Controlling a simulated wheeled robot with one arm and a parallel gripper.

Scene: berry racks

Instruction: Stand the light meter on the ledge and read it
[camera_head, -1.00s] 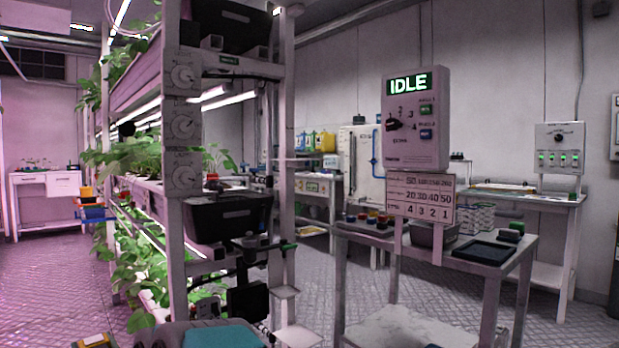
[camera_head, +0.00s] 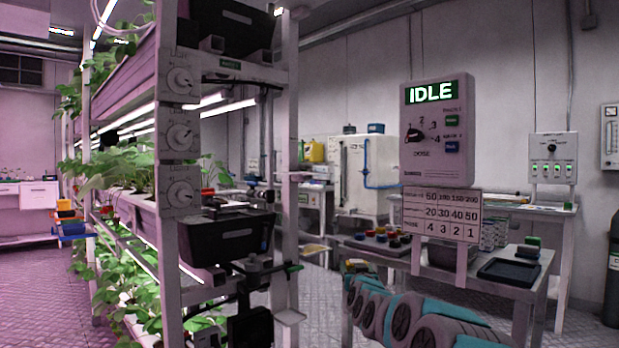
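My arm reaches in from the bottom right, in grey and teal links, to in front of the table. I cannot tell whether that is the light meter. No light meter can be clearly made out elsewhere.
The plant rack (camera_head: 179,140) with dials and black bins stands left. A control box (camera_head: 437,130) reading IDLE and a number chart (camera_head: 440,213) stand before the table, which holds a black tray (camera_head: 508,271). A dark cylinder (camera_head: 612,275) stands far right. Floor is clear at left.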

